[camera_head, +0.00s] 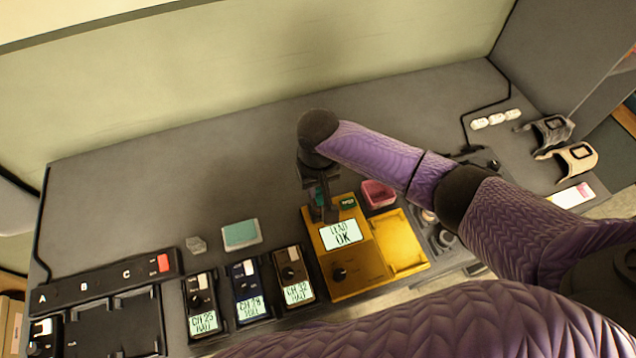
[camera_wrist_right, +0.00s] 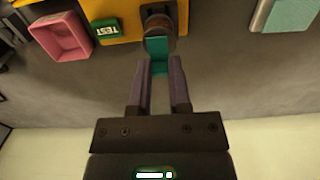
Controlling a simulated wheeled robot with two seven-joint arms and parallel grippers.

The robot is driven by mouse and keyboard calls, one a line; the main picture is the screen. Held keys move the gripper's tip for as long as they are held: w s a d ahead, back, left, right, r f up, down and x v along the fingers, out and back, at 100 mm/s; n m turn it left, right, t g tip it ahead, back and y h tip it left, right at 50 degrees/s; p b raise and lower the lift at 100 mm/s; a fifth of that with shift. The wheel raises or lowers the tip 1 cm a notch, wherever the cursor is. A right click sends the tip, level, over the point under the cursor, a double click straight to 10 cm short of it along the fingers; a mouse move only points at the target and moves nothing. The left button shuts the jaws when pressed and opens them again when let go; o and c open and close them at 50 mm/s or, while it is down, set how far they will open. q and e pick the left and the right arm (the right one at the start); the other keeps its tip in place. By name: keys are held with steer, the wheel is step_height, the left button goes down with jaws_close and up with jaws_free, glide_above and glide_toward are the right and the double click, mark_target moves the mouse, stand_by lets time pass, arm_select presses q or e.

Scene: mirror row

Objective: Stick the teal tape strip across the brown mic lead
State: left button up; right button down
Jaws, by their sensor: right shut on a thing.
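My right gripper (camera_head: 318,190) points down at the back left edge of the yellow tester. Its fingers (camera_wrist_right: 159,85) are shut on a teal strip (camera_wrist_right: 158,48), which sticks out past the fingertips. The strip's far end meets or overlaps a dark brown rounded piece (camera_wrist_right: 160,20) at the tester; I cannot tell whether this is part of the brown mic lead, or whether they touch. A teal-topped pad (camera_head: 240,235) lies on the table left of the tester. My left gripper is not in view.
The yellow tester (camera_head: 382,285) shows "LEAD OK" and has a green TEST button (camera_head: 347,203). A pink tray (camera_head: 378,194) stands beside it. Three packs with lit screens, including a brown one (camera_head: 292,272), stand left, near a black rack (camera_head: 110,290). The back of the table is clear.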

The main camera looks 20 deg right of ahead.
steer(key=shift+f+b, duration=0.3)
steer(key=shift+f, duration=0.35)
stand_by(0.8)
steer(key=shift+c, duration=2.4)
jaws_free()
